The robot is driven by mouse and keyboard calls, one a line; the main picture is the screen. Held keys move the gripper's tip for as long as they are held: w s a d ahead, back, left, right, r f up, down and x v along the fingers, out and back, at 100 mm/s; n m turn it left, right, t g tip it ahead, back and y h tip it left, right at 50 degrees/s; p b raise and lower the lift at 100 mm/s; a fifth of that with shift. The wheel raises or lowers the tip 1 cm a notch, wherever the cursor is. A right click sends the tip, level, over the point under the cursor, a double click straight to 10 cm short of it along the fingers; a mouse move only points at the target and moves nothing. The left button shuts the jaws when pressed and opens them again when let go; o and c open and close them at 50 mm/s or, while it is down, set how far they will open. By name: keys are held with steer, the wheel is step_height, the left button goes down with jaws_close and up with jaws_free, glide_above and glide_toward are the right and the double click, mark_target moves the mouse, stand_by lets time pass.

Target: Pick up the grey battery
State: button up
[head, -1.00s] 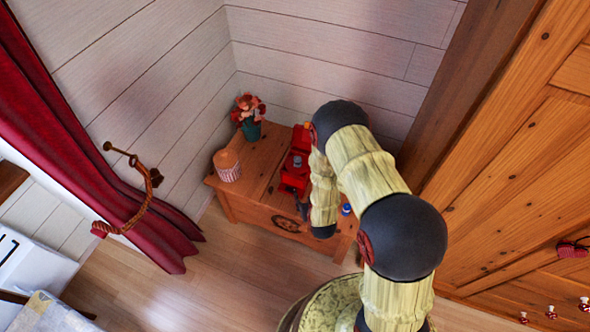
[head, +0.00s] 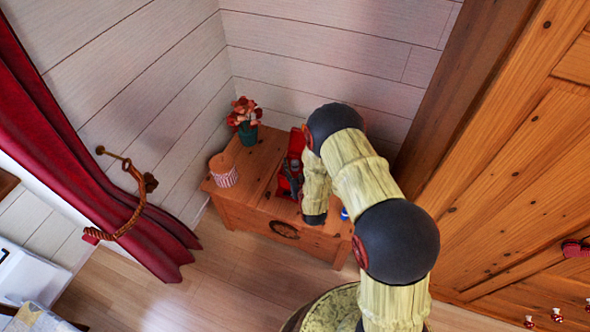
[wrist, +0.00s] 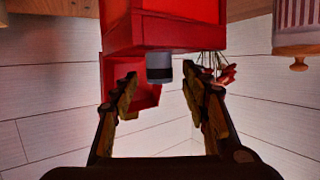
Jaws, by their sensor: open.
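The grey battery (wrist: 159,68), a short cylinder with a dark band, shows in the wrist view, which is upside down. It stands upright on top of a red box-like object (wrist: 165,32). My gripper (wrist: 161,86) is open, with one finger on each side of the battery's line and the battery just beyond the fingertips. Nothing is held. In the head view the red object (head: 284,186) sits on the wooden chest (head: 259,179). I cannot make out the battery there, and my arm hides part of the chest.
A potted plant with red flowers (head: 245,121) and a striped red and white container (head: 223,170) stand on the chest's left part. A small blue item (head: 345,214) is at its right end. White plank walls (head: 170,75) close the corner behind. A red curtain (head: 100,165) hangs left.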

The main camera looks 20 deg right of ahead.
steer(key=shift+x, duration=0.8)
steer(key=shift+c, duration=0.7)
jaws_close()
